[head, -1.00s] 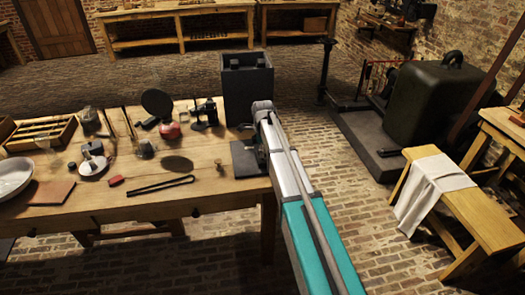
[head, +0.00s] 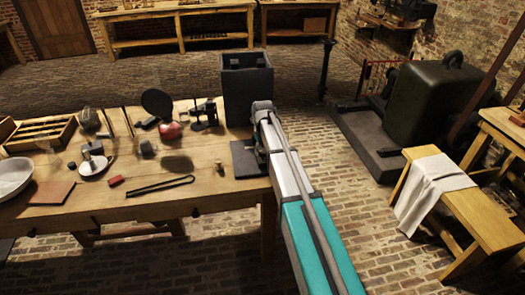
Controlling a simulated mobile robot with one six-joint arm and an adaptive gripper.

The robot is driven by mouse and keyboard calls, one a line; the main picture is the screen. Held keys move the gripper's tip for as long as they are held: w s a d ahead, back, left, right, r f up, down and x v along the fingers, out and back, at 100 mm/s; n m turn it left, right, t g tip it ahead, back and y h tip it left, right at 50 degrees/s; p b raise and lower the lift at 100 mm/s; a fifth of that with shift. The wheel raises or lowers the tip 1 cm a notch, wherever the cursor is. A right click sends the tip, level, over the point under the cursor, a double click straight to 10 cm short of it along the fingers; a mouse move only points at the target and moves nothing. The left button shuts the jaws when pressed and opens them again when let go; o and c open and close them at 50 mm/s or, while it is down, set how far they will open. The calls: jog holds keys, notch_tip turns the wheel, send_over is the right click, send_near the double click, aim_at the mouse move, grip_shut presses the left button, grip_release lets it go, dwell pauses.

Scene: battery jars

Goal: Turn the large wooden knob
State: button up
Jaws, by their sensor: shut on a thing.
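My arm reaches over the right end of the wooden workbench (head: 140,205). My gripper (head: 261,149) is only a small dark part showing beside the arm, above or at a dark flat base plate (head: 243,160). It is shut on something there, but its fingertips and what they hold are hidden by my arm. I cannot make out the large wooden knob. A small knob-like thing (head: 219,165) stands on the bench left of the plate, apart from the gripper.
A dark open box (head: 247,88) stands just behind my wrist. A black tong-like tool (head: 160,185), a red round thing (head: 171,130) and a white dish (head: 14,174) lie on the bench. A wooden bench with a cloth (head: 432,186) is at right, with brick floor between.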

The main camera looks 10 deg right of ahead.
jog(key=shift+m, duration=0.5)
jog(key=o, duration=1.1)
jog(key=shift+n, duration=0.3)
